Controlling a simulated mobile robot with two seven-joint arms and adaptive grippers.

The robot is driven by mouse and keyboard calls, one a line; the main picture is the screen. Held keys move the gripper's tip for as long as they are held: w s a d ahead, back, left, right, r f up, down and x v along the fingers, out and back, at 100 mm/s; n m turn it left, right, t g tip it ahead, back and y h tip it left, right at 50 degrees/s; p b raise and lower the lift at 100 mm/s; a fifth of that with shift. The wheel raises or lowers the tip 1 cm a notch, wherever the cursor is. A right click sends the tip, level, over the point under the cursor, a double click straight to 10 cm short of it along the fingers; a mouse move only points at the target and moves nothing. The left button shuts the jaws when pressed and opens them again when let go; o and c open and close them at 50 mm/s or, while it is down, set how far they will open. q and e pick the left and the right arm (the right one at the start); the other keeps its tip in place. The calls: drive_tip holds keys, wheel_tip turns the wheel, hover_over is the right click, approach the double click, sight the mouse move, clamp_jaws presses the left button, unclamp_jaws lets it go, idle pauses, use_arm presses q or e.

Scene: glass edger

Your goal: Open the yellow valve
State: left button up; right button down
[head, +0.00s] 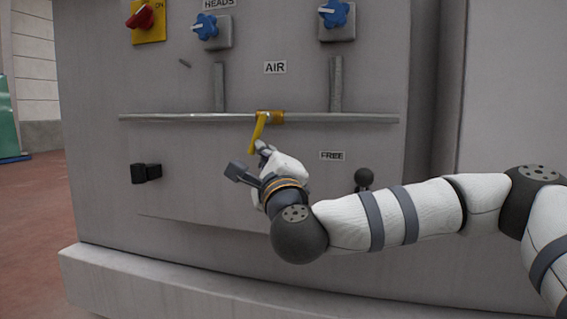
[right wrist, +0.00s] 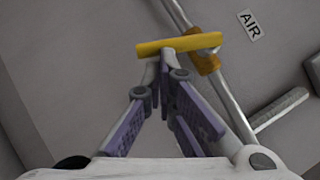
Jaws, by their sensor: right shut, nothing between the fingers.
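The yellow valve has a lever handle (head: 257,133) that hangs down and slightly left from its brass-coloured body (head: 271,116) on a horizontal pipe. The lever lies across the pipe's direction. In the right wrist view the yellow lever (right wrist: 178,44) runs sideways just beyond the fingertips, with the valve body (right wrist: 203,63) to its right. My right gripper (head: 262,148) is at the lever's lower end. Its fingers (right wrist: 165,60) come together at the tips with nothing between them. The tips are at or very near the lever; whether they touch I cannot tell. My left gripper is out of view.
The horizontal pipe (head: 190,118) runs along a grey machine panel, with two vertical pipes above it. Blue knobs (head: 206,28) (head: 334,13) and a red switch (head: 141,17) are higher up. A black block (head: 146,173) and a black ball knob (head: 364,177) stick out lower down.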

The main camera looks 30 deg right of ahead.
drive_tip(key=shift+w+a+f+m+h+b, duration=0.1)
drive_tip(key=shift+w+a+m+h+b, duration=0.2)
drive_tip(key=shift+m+b, duration=0.5)
drive_tip(key=shift+w+a+f+m+h+b, duration=0.1)
drive_tip(key=shift+w+a+m+h+b, duration=0.15)
drive_tip(key=shift+m+h+b, duration=0.35)
drive_tip(key=shift+w+a+f+m+h+b, duration=0.1)
drive_tip(key=shift+w+a+m+h+b, duration=0.15)
drive_tip(key=shift+m+b, duration=0.65)
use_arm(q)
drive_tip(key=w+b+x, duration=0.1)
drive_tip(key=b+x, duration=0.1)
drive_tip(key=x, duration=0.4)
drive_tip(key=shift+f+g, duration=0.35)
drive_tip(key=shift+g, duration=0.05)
use_arm(e)
drive_tip(key=shift+w+a+r+m+h, duration=0.65)
drive_tip(key=shift+w+r+m+h, duration=0.15)
drive_tip(key=shift+m, duration=0.2)
drive_tip(key=shift+w+a+r+m+h, duration=0.65)
drive_tip(key=shift+w+r+m, duration=0.15)
drive_tip(key=shift+m, duration=0.2)
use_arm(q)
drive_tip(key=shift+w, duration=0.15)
use_arm(e)
drive_tip(key=shift+w, duration=0.1)
